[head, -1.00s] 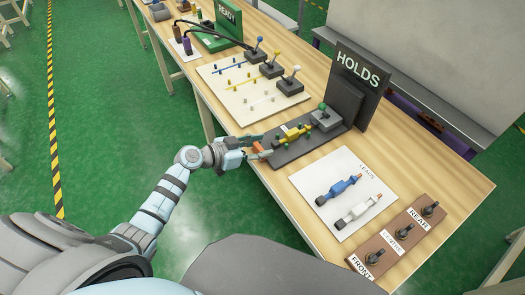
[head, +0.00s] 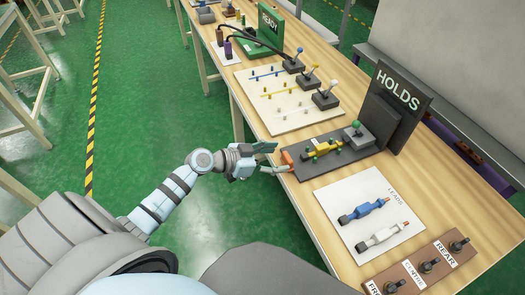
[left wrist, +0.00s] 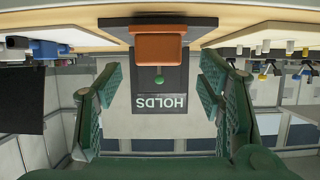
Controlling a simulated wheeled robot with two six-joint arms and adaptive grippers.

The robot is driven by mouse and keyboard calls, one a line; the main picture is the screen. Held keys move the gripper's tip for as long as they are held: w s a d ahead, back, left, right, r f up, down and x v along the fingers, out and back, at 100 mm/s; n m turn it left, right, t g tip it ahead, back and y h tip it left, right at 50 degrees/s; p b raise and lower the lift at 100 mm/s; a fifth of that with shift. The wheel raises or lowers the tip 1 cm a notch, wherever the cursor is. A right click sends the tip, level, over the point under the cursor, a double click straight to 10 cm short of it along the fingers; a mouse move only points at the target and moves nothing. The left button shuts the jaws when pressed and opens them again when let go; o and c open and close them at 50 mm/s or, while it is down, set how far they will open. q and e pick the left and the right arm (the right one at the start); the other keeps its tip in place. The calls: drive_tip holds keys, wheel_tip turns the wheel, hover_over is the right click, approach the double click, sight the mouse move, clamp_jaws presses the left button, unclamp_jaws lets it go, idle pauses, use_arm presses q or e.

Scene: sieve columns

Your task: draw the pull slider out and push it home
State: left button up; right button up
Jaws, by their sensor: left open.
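The pull slider shows as an orange block (head: 287,157) at the near end of a dark base plate (head: 307,168), at the table's front edge. In the left wrist view the orange block (left wrist: 158,45) is upside down, centred ahead of the fingers. A yellow bar (head: 323,147) with green pegs lies behind it on the plate. My left gripper (head: 272,159) is open and empty, just off the table edge, its fingers spread wider than the block and seemingly short of it. In the left wrist view its green fingers (left wrist: 158,98) stand apart on both sides. My right gripper is out of view.
A grey block with a green knob (head: 356,134) and the HOLDS sign (head: 396,95) stand at the plate's back. A white board with levers (head: 290,103) lies to the left. The LEADS card (head: 372,221) and a brown switch panel (head: 425,270) lie to the right.

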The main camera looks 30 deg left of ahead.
use_arm(q)
drive_tip(key=v, duration=0.7)
drive_tip(key=shift+s, duration=0.15)
drive_tip(key=shift+a, duration=0.1)
